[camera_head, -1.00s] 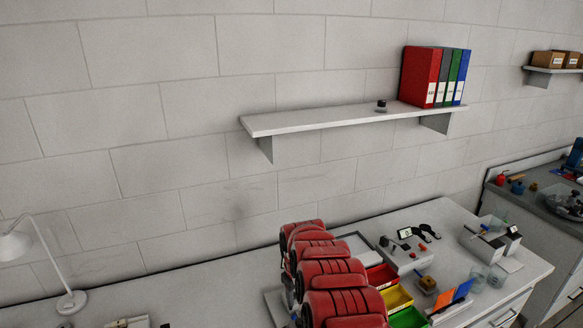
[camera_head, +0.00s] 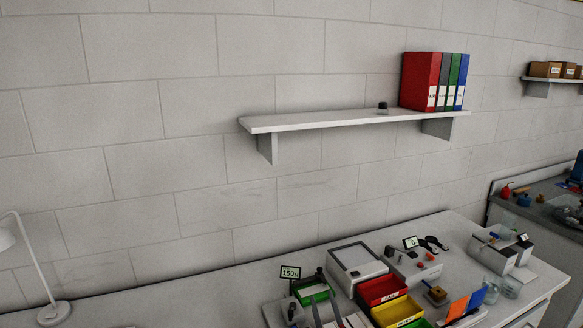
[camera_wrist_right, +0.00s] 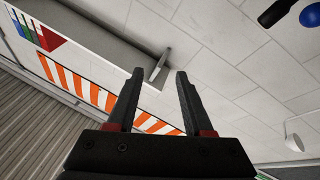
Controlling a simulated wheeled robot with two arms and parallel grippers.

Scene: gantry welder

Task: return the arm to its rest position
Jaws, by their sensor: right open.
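My right gripper (camera_wrist_right: 158,82) shows in the right wrist view. Its two dark fingers are spread apart, with nothing between them. Behind the fingers are the block wall and a wall shelf, seen tilted. My right arm does not show clearly in the head view. My left gripper is in neither view.
A wall shelf (camera_head: 310,122) carries binders (camera_head: 434,82) and a small dark object. A lamp (camera_head: 35,265) stands at left. The wall's middle is bare.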

